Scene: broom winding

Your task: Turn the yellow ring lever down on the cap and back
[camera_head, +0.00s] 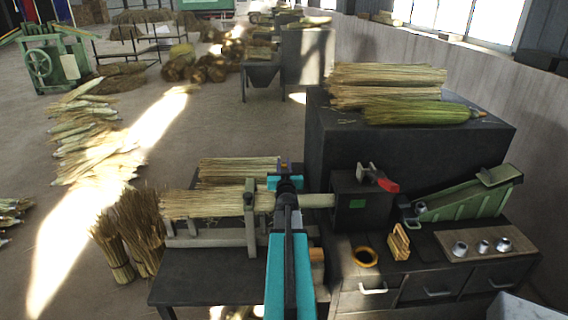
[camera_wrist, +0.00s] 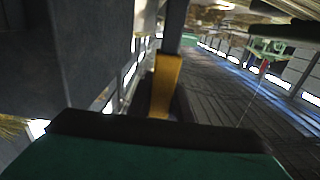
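In the wrist view a flat yellow piece (camera_wrist: 165,85) stands upright in the middle, below a dark vertical bar. It may be the lever; I cannot make out a ring shape or the cap. My gripper's dark edge and teal body fill the bottom of that view. I cannot make out its two fingertips, or whether it touches the yellow piece. In the head view my teal and black arm reaches forward over the bench, in front of the broom-straw bundle (camera_head: 205,203). My gripper's fingers are hidden there.
A yellow-orange ring (camera_head: 365,257) lies on the dark bench beside a small wooden block (camera_head: 398,242). A green sloped tray (camera_head: 465,200) and a board with metal cups (camera_head: 484,246) stand further right.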

